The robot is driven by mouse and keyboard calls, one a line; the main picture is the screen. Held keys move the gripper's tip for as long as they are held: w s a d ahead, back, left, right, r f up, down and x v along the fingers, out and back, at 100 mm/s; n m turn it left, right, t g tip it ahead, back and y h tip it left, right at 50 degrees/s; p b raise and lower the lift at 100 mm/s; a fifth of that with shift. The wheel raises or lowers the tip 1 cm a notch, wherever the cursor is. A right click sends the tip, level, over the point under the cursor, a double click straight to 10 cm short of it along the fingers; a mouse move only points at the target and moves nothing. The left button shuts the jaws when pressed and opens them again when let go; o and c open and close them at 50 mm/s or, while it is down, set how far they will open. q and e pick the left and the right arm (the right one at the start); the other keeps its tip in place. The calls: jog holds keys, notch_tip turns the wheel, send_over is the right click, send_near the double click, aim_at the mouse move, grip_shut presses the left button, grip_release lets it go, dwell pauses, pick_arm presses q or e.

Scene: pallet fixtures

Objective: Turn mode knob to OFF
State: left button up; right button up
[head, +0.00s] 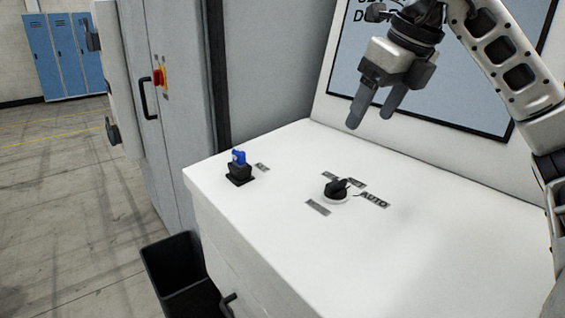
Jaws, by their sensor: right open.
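The black mode knob (337,189) sits on a round pale base on the white console top (270,240). Small labels lie around it; the one to its right reads AUTO (373,200). The other labels are too small to read. The knob's handle appears turned toward the upper right, though its exact pointing is hard to tell. My right gripper (370,117) is above and behind the knob, in front of the sign panel. Its two fingers point down, apart, with nothing between them. It does not touch the knob. My left gripper is not in view.
A blue key-like switch on a black base (239,170) stands left of the knob. A framed sign panel (440,85) rises behind the console. A grey cabinet with a red and yellow switch (159,77) and a black bin (178,275) are left. The console top around the knob is clear.

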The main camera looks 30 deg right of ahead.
jog(key=b, duration=0.2)
send_near(337, 181)
jog(key=x, duration=0.8)
jog(key=shift+w+f, duration=0.1)
jog(key=shift+f, duration=0.15)
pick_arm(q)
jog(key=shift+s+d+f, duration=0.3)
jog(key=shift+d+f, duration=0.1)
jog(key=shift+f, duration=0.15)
pick_arm(e)
jog(key=c, duration=1)
